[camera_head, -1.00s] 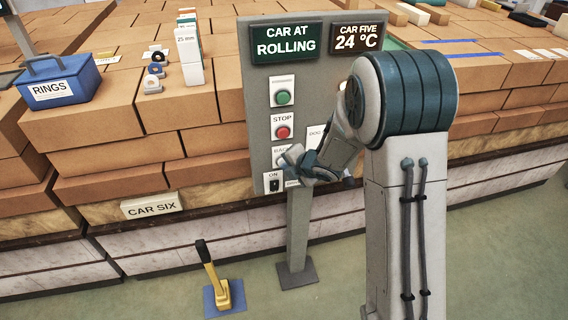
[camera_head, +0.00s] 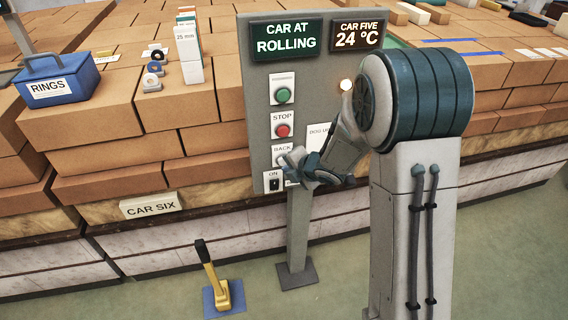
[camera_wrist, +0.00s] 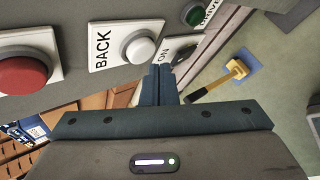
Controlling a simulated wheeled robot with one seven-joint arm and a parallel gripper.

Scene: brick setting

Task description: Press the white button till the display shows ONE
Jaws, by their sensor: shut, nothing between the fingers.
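The white button (camera_wrist: 138,47) sits on a plate lettered BACK in the wrist view. In the head view the BACK plate (camera_head: 282,149) shows, with the button mostly behind my gripper (camera_head: 288,162). My gripper also shows in the wrist view (camera_wrist: 158,72), its fingers shut and empty. The fingertips are just below and right of the white button in that picture; I see no clear contact. The display (camera_head: 286,39) at the panel's top reads CAR AT ROLLING. A second display (camera_head: 359,36) reads CAR FIVE 24 °C.
On the panel (camera_head: 257,110), a green button (camera_head: 283,95) and a red STOP button (camera_head: 283,131) are above BACK; an ON switch (camera_head: 274,185) is below. A lit lamp (camera_head: 346,85) is at the right.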

